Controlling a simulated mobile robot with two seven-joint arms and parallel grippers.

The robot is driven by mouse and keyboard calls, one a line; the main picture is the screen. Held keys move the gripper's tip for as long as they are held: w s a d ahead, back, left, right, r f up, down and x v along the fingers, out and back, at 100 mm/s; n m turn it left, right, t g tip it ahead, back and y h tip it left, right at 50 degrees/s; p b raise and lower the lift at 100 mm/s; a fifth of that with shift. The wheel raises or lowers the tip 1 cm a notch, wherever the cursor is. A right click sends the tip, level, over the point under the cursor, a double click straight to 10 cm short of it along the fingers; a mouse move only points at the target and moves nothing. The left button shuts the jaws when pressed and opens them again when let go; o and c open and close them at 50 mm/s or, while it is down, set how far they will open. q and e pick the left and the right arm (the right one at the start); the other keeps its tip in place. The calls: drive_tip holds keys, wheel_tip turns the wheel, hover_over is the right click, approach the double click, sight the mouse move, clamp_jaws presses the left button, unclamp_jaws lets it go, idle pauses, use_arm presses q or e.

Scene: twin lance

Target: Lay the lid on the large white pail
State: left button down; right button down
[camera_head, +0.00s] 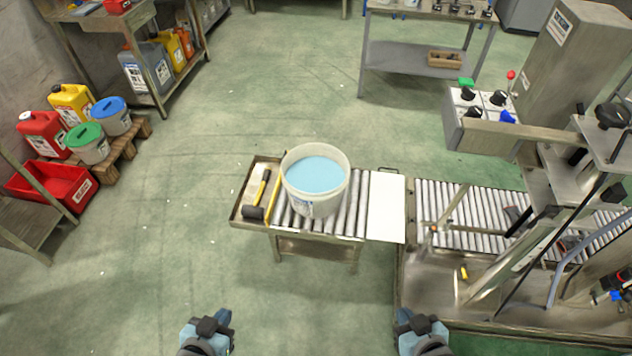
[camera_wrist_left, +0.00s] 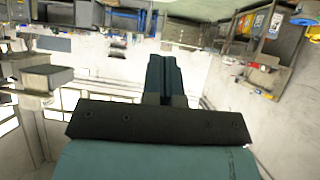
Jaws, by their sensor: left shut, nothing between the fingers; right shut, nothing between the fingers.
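The large white pail (camera_head: 316,198) stands upright and open on a short roller table (camera_head: 350,225), with light blue contents visible inside. I cannot make out a separate lid for it in these frames. My left gripper (camera_head: 224,316) is at the bottom of the head view, well in front of the table, shut and empty. Its fingers also show closed together in the left wrist view (camera_wrist_left: 164,75). My right gripper (camera_head: 404,316) is at the bottom right of centre, shut and empty, also apart from the table.
A mallet (camera_head: 256,198) lies left of the pail. A white flat panel (camera_head: 387,207) lies between the table and a roller conveyor (camera_head: 450,205) under a machine. Small pails with green (camera_head: 84,134) and blue (camera_head: 111,109) lids stand far left. Floor before the table is clear.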

use_arm(q)
drive_tip(key=shift+d, duration=0.25)
drive_tip(key=shift+f, duration=0.1)
drive_tip(key=c, duration=1)
unclamp_jaws()
drive_tip(key=shift+w+a, duration=0.1)
drive_tip(key=shift+a, duration=0.1)
